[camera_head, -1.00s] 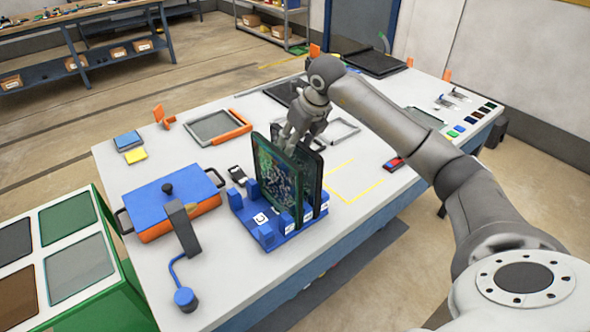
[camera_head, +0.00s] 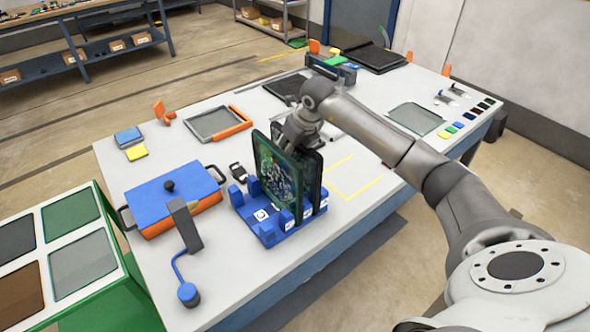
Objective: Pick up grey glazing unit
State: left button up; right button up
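Several flat glazing panels stand upright in a blue slotted rack (camera_head: 266,230) near the table's front. The front one is a green-tinted patterned panel (camera_head: 278,180); a dark panel (camera_head: 313,172) stands close behind it. Which of them is the grey unit I cannot tell. A grey pane (camera_head: 82,265) also lies in a cell of the white-topped green stand at lower left. My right gripper (camera_head: 297,142) is at the top edge of the rack panels, pointing down. Its fingertips are partly hidden there, so its grip is unclear. My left gripper is out of view.
A blue-and-orange box with handles (camera_head: 172,198) and a blue-footed tool (camera_head: 187,245) stand left of the rack. A framed grey panel with an orange bar (camera_head: 215,123) lies behind. A yellow-outlined area (camera_head: 352,178) right of the rack is clear. A grey-green sheet (camera_head: 416,118) lies farther right.

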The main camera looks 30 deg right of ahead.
jog(key=shift+f, duration=0.1)
dwell(0.3)
grip_shut()
dwell(0.4)
jog(key=shift+w, duration=0.1)
